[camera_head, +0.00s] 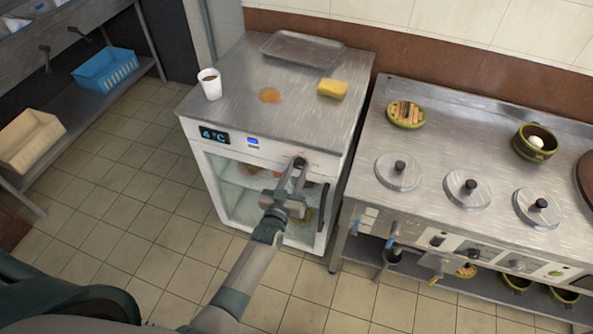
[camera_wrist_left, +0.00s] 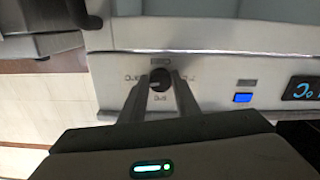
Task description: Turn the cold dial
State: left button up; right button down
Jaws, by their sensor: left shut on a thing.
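The cold dial (camera_head: 300,161) is a small black knob on the white front panel of the steel-topped fridge (camera_head: 225,95). In the left wrist view the dial (camera_wrist_left: 159,79) sits between my two fingers, with small markings around it on the panel. My left gripper (camera_head: 295,170) reaches up to the panel from below and is shut on the dial, one finger on each side. The fingers (camera_wrist_left: 161,90) hide part of the dial's edge. A display (camera_head: 214,136) at the panel's left reads 4°C. My right gripper is not in view.
A white cup (camera_head: 210,84), a yellow sponge (camera_head: 332,88), an orange spill (camera_head: 270,95) and a metal tray (camera_head: 302,50) are on the fridge top. A blue button (camera_head: 252,141) is on the panel. A steel stove counter (camera_head: 450,140) stands close at the right. Tiled floor lies in front.

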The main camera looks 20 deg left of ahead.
pick_arm(q)
jog(key=shift+m, duration=0.9)
jog(key=o, duration=1)
jog(key=shift+o, duration=0.2)
jog(key=shift+s, duration=0.1)
jog(key=s+b, duration=0.3)
jog(key=s, duration=1.4)
jog(key=shift+s+a, duration=0.15)
jog(key=shift+a, duration=0.15)
